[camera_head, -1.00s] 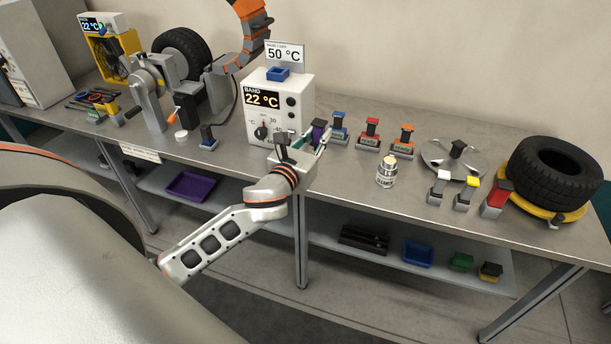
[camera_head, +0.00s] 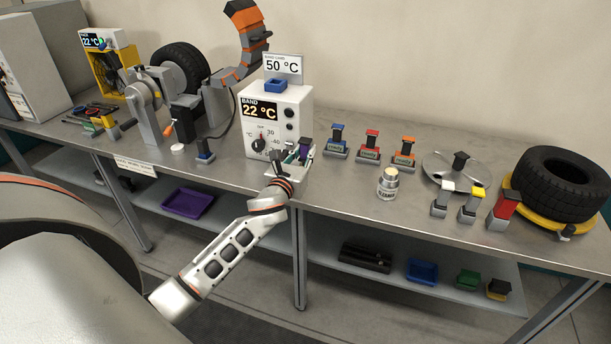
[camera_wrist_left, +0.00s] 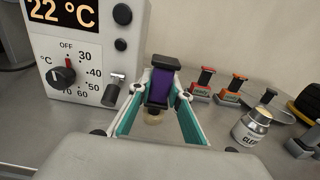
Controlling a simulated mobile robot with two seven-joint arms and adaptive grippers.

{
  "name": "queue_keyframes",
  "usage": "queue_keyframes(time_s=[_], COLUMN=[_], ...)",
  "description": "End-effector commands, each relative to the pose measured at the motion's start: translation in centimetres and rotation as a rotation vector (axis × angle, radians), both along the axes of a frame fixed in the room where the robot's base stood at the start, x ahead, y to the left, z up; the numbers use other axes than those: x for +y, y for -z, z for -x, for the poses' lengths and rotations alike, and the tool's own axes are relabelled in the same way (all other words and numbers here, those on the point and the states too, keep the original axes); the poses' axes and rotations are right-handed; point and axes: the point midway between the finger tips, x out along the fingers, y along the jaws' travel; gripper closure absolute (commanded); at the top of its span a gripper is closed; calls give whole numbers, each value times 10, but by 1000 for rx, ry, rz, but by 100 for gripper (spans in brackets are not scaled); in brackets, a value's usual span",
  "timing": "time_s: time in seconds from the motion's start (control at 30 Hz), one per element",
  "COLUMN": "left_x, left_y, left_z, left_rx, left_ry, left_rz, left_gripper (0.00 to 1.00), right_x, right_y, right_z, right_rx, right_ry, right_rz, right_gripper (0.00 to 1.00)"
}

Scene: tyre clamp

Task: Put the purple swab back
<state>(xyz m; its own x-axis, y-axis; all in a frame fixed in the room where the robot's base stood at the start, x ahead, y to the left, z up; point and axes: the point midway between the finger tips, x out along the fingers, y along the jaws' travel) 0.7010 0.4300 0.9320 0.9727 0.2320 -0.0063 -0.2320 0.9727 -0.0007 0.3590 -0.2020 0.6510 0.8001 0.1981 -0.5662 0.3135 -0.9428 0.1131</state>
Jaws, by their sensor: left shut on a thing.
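The purple swab (camera_head: 305,149) has a purple body and a dark top, and is held upright in my left gripper (camera_head: 296,156), just in front of the lower right of the band heater box. In the left wrist view, the swab (camera_wrist_left: 159,86) sits between the two fingers of my left gripper (camera_wrist_left: 159,75), which are shut on it. A pale rounded tip shows under it. A blue swab (camera_head: 338,139), a red swab (camera_head: 370,147) and an orange swab (camera_head: 404,152) stand in grey holders to the right. My right gripper is not in view.
The band box (camera_head: 275,118) reads 22 °C and stands close to my left gripper. A cleaner bottle (camera_head: 388,184), a round metal plate (camera_head: 450,170) and a tyre (camera_head: 562,184) are at the right. A small block (camera_head: 205,152) stands left of the box.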

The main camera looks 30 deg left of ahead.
Motion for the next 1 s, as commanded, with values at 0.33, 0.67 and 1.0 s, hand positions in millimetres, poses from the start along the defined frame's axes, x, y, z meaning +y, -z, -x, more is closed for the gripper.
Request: queue_keyframes(time_s=[0.33, 0.67, 1.0], left_x=[-1, 0, 0], left_y=[38, 67, 69], left_z=[0, 0, 0], left_rx=[3, 1, 0], left_ry=[0, 0, 1], left_rz=[2, -1, -2], left_gripper=[100, 100, 74], right_x=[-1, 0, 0], right_y=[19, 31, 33], right_z=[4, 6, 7], right_rx=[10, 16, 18], right_ry=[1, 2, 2], right_rz=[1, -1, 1], right_gripper=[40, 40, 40])
